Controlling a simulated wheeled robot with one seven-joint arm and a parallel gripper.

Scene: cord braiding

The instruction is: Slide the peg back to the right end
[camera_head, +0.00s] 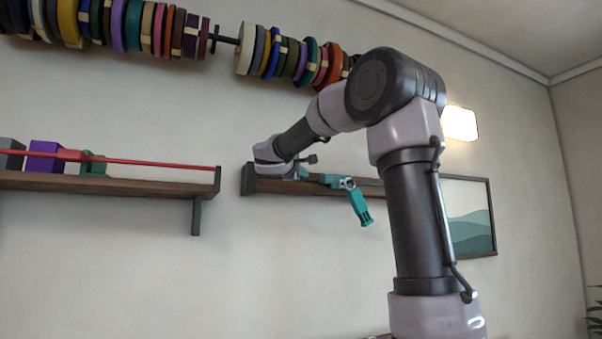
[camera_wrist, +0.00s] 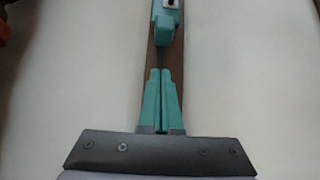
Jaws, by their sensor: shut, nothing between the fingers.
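What looks like the peg is a teal piece (camera_head: 360,206) on the right-hand shelf rail (camera_head: 275,185). Its lower end hangs tilted below the rail, and a pale round fitting shows at its top. In the wrist view the teal piece (camera_wrist: 164,32) lies straight ahead over the brown rail (camera_wrist: 151,60), with a light square fitting near the top edge. My gripper (camera_wrist: 160,72) has teal fingers, shut together and empty. Their tips point along the rail, with a small gap before the piece. In the head view my gripper (camera_head: 308,176) is at the rail's left part.
A second shelf (camera_head: 100,183) at left holds purple (camera_head: 46,155), grey and green blocks and a red bar. A rod with many coloured spools (camera_head: 125,25) hangs above. A framed picture (camera_head: 470,216) is behind my arm at right. The wall below the shelves is clear.

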